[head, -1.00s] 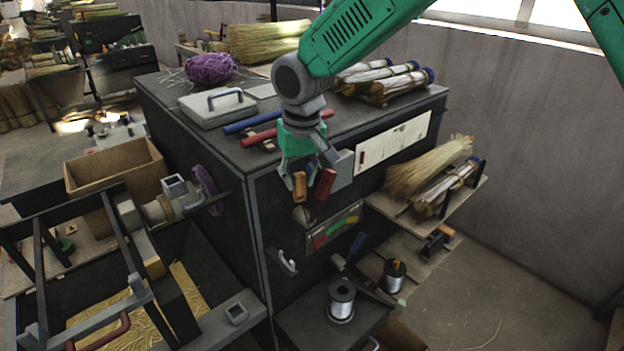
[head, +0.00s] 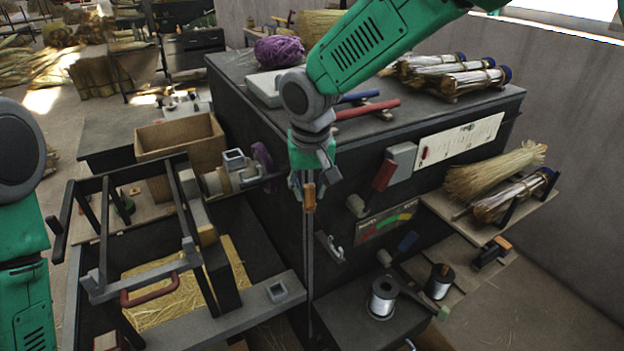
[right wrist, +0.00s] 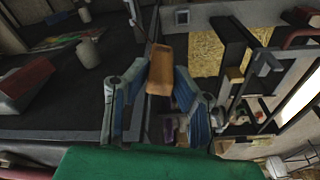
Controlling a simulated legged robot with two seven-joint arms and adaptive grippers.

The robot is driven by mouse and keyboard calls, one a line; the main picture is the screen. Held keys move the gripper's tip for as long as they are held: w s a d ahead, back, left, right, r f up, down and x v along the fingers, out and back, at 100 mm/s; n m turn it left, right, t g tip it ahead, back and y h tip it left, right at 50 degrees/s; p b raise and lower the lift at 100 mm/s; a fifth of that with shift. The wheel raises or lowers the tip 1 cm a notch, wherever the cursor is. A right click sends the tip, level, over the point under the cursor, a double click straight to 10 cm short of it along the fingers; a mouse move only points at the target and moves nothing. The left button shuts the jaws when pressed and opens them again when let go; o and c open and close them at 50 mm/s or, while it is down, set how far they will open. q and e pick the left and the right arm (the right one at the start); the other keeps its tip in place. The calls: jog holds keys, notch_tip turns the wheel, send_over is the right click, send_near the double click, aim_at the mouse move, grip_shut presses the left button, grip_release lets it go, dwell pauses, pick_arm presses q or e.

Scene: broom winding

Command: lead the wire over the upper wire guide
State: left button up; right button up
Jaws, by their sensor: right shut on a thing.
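My right gripper (head: 309,180) is at the front corner of the dark cabinet, above and left of a pale hook-shaped guide (head: 331,247), which looks like the upper wire guide. It is shut on a small orange grip (head: 309,199). In the right wrist view this orange grip (right wrist: 160,70) sits between the fingers (right wrist: 160,98). A spool of silvery wire (head: 382,297) stands on the low shelf at the front. I cannot make out the wire between spool and grip. My left gripper is out of view; only the left arm shows at the left edge.
A red-handled lever (head: 383,175) and a coloured gauge (head: 386,225) are on the cabinet face. A dark spool (head: 439,282) stands beside the silvery one. A black frame with a red handle (head: 160,289) is at the left. Straw bundles (head: 495,172) lie on the right shelf.

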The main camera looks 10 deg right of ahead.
notch_tip(320, 180, down, 18)
jog(key=b, duration=0.8)
jog(key=shift+f, duration=0.25)
dwell(1.0)
